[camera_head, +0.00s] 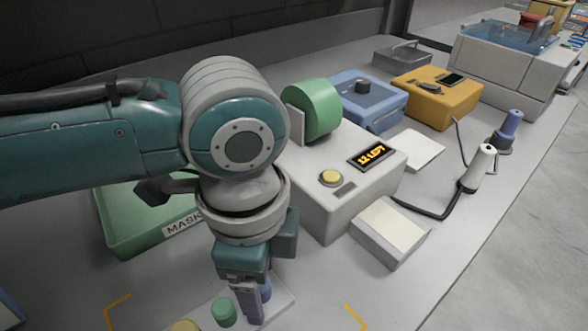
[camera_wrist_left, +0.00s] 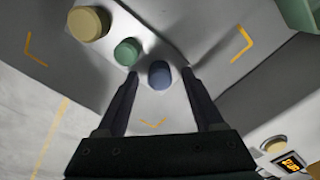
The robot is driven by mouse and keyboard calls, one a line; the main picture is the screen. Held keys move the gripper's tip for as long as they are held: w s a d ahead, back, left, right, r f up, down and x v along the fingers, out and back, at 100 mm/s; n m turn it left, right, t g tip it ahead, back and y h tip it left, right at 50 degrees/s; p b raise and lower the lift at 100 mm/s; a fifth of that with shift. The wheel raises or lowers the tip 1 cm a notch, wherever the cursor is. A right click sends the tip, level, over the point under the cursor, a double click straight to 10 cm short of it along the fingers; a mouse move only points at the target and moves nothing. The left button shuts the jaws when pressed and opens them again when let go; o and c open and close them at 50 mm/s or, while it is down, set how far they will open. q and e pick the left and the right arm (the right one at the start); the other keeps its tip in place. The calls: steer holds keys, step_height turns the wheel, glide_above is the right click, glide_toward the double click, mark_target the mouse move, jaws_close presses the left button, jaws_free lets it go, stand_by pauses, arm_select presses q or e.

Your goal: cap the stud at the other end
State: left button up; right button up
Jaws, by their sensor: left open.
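A pale plate (camera_head: 284,303) lies on the table, with a row of three round pieces on it. In the left wrist view a large yellow one (camera_wrist_left: 88,23) is at one end, a smaller green one (camera_wrist_left: 127,51) is in the middle, and a blue one (camera_wrist_left: 159,75) is at the other end. The green one (camera_head: 224,311), yellow one (camera_head: 185,326) and part of the blue one (camera_head: 266,288) also show in the head view. My left gripper (camera_wrist_left: 160,77) is open and points down, its fingertips on either side of the blue piece. I cannot tell whether they touch it. My right gripper is out of view.
A white dispenser (camera_head: 313,203) with a yellow button and a "12 LEFT" display stands right of my left arm. A green bin (camera_head: 122,238) labelled MASK stands behind the arm. Blue (camera_head: 378,109) and orange (camera_head: 446,104) boxes stand further back. Yellow corner marks (camera_head: 116,308) surround the plate.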

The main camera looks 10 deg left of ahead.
arm_select(q)
step_height(320, 180, up, 9)
steer(key=shift+r+p, duration=0.15)
steer(key=shift+p, duration=0.85)
steer(key=s+d+r+n+t+h+p, duration=0.2)
steer(key=s+d+r+n+h+p, duration=0.15)
steer(key=s+n, duration=0.25)
steer(key=s+a+r+n+t+y+p, duration=0.1)
steer(key=s+a+n+y+p, duration=0.2)
steer(key=a, duration=0.4)
steer(key=s+a+r+n+t, duration=0.1)
steer(key=s+a+n, duration=0.2)
steer(key=a+n, duration=0.3)
step_height(320, 180, up, 38)
steer(key=p, duration=3.8)
steer(key=shift+f, duration=0.25)
steer(key=shift+s, duration=0.1)
